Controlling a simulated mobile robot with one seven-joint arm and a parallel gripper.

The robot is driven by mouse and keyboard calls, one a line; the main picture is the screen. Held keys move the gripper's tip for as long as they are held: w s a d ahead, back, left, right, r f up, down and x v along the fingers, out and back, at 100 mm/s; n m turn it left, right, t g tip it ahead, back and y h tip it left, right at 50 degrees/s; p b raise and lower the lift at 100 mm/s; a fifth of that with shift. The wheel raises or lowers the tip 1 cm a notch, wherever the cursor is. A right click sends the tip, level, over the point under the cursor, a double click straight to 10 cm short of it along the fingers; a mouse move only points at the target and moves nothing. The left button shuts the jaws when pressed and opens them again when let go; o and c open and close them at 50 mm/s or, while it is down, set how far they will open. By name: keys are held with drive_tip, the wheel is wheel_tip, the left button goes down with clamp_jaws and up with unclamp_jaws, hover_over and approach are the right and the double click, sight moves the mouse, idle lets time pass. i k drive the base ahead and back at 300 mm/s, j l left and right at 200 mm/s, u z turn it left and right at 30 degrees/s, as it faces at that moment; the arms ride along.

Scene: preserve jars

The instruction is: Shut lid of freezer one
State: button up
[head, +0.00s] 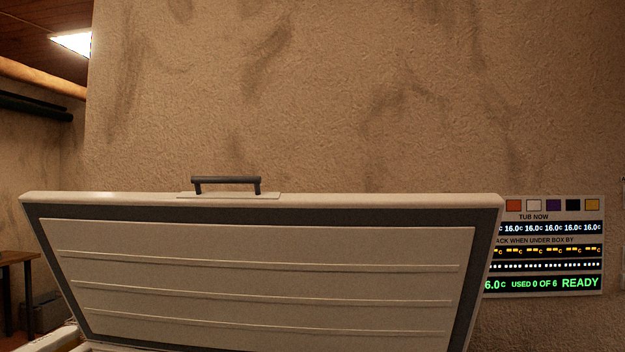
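The freezer lid (265,270) stands raised and tilted back in the head view, its ribbed pale inner panel and dark seal facing me. A dark bar handle (226,181) sits at the middle of its top edge. A small piece of the freezer body's pale rim (58,340) shows at the bottom left; the rest of the body is below the picture. No number is visible on this freezer, so I cannot tell whether it is freezer one. My gripper is not in view.
A display panel (553,284) on the wall, partly hidden by the lid, reads "USED 0 OF 6 READY". A rough plaster wall (330,90) rises behind the lid. A wooden table (16,260) and a dark box (42,312) stand at the far left.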

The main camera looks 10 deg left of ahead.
sight(198, 271)
drive_tip(key=j, duration=1.4)
